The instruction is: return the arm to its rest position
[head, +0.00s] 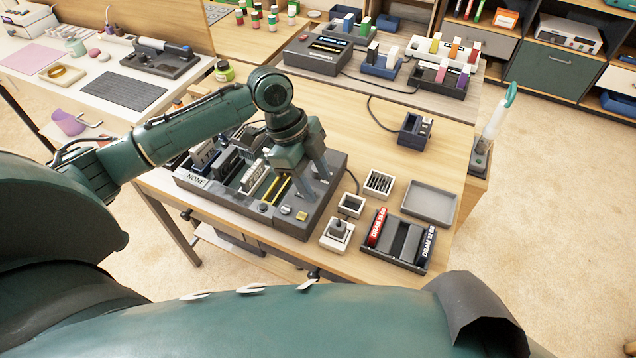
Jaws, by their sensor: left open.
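My left arm comes in from the left and reaches over the wooden table (400,155). My left gripper (311,186) points down over the right part of a dark grey device (290,225) with slots, modules and a "NONE" label. Its two fingers are apart, and I see nothing between them. I cannot tell whether the fingertips touch the device. The arm and gripper hide part of the device's back. My right gripper is not in view.
Right of the device are a white button box (337,233), small square trays (379,184), a grey tray (430,203) and a black holder (396,240) with red and dark DRAM modules. A dark box (414,131) stands farther back. Bare tabletop lies behind the gripper.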

